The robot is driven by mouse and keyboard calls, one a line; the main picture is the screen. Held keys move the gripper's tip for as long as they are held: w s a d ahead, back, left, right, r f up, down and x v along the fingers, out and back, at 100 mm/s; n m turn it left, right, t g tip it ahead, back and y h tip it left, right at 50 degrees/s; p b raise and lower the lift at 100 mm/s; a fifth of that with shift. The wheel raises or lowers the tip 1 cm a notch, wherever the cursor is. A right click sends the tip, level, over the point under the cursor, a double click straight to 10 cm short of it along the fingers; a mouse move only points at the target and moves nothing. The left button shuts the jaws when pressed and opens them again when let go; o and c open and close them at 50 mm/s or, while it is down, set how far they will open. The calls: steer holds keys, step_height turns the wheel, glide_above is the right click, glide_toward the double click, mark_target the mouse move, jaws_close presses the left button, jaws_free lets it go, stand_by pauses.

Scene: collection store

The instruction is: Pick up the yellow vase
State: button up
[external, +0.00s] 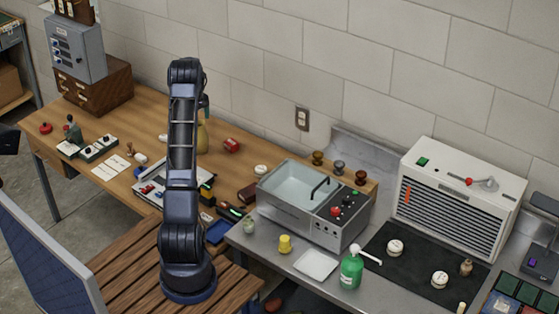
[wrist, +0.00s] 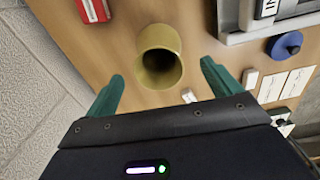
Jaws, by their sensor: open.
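The yellow vase (wrist: 158,58) stands on the wooden desk and shows in the wrist view from above, with its round dark opening toward the camera. In the external view the vase (external: 204,138) is partly hidden behind my arm. My gripper (wrist: 162,72) is open, with its two green fingers spread apart. The vase appears between and beyond the fingertips in the wrist view. Nothing is held. In the external view the gripper is mostly hidden behind my arm.
A red object (wrist: 93,10) lies near the vase; a blue round-based object (wrist: 285,46) and white cards (wrist: 285,85) lie to its right. A concrete wall (wrist: 35,90) borders the desk. A metal basin (external: 295,190) stands right of my arm.

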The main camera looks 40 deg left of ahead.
step_height(320, 180, down, 6)
steer(key=shift+f, duration=0.15)
steer(key=shift+w, duration=0.1)
steer(key=c, duration=1.6)
